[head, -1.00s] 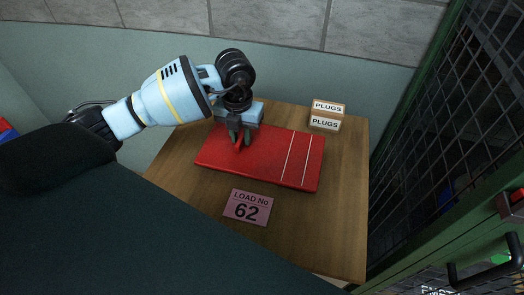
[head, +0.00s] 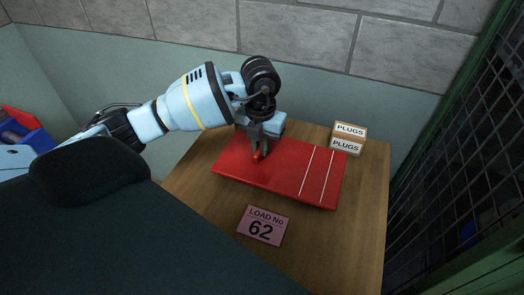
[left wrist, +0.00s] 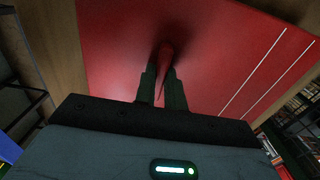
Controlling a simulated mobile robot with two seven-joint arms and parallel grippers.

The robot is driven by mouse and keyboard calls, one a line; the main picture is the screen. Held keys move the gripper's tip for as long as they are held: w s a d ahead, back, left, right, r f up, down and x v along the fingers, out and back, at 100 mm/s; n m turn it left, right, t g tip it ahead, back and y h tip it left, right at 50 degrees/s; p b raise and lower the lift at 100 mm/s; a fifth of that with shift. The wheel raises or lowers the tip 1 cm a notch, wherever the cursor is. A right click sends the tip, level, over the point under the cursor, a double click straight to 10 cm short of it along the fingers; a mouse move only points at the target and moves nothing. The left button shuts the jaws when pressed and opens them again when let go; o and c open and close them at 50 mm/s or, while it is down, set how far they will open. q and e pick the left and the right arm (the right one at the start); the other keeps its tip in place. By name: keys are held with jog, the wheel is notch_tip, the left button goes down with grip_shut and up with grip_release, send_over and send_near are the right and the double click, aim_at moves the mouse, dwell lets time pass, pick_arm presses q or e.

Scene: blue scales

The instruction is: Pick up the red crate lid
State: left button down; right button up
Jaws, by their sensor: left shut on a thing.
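The red crate lid (head: 285,175) is a flat red panel with two thin white lines near its right end, over the wooden table in the head view. It fills much of the left wrist view (left wrist: 215,50). My left gripper (head: 260,152) comes down from above and is shut on the lid's small red handle (left wrist: 165,55), near the lid's back left part. The lid's right front edge looks slightly above the table, but the exact gap is hard to tell. My right gripper is not in view.
Two stacked boxes marked PLUGS (head: 347,138) stand at the table's back right corner, close to the lid. A pink LOAD No 62 card (head: 262,226) lies in front. A mesh fence (head: 450,140) is at right; the wooden table (head: 340,250) has bare room in front.

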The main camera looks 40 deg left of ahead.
pick_arm(q)
jog(key=s+d+r, duration=0.2)
jog(key=s+d, duration=0.8)
jog(key=s, duration=0.2)
jog(key=shift+s+r, duration=0.25)
jog(key=shift+r, duration=0.05)
jog(key=shift+s, duration=0.1)
